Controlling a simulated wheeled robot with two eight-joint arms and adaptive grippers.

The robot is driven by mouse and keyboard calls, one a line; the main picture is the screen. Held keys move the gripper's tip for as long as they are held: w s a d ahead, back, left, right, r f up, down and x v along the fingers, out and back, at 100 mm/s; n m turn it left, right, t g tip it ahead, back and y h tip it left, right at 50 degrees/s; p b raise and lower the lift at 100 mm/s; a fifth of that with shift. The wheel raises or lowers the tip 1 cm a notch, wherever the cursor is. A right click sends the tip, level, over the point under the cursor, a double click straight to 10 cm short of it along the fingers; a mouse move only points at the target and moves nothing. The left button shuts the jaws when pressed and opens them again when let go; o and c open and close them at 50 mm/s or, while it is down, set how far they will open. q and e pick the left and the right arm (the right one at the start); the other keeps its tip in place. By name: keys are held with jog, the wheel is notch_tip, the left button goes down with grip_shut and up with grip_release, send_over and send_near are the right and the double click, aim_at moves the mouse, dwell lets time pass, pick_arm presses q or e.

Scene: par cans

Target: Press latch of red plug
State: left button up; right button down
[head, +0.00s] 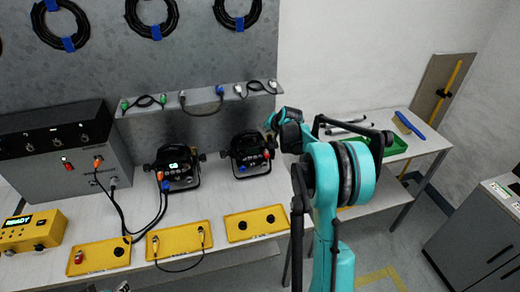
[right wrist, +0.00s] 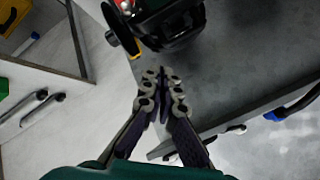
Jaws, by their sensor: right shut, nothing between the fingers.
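Several small red parts show in the head view, and I cannot tell which is the red plug. One red part (head: 267,154) is on the front of the right par can (head: 249,155). Another red part (head: 68,166) is on the grey box, and a red piece (head: 78,257) stands in the left yellow tray. No latch can be made out. My right gripper (right wrist: 164,74) is shut and empty, just below the dark par can body (right wrist: 172,22) in the right wrist view. In the head view its tip is small and partly hidden by my arm. My left gripper is not in view.
A second par can (head: 178,167) stands to the left with cables plugged in. Yellow trays (head: 181,239) line the bench front. A grey box (head: 60,150) and a yellow READY box (head: 30,232) are at the left. Connectors lie on a shelf (head: 200,98). A side table (head: 420,145) is at the right.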

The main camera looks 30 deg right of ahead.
aim_at(267, 154)
jog(key=shift+s, duration=0.1)
jog(key=shift+f, duration=0.1)
jog(key=shift+f+b, duration=2.95)
jog(key=shift+f, duration=1.3)
jog(key=shift+f, duration=0.1)
jog(key=shift+f+b, duration=0.35)
jog(key=shift+f+b, duration=0.3)
jog(key=shift+f, duration=0.05)
jog(key=shift+r, duration=0.1)
jog(key=shift+r+p, duration=0.5)
jog(key=shift+r, duration=0.2)
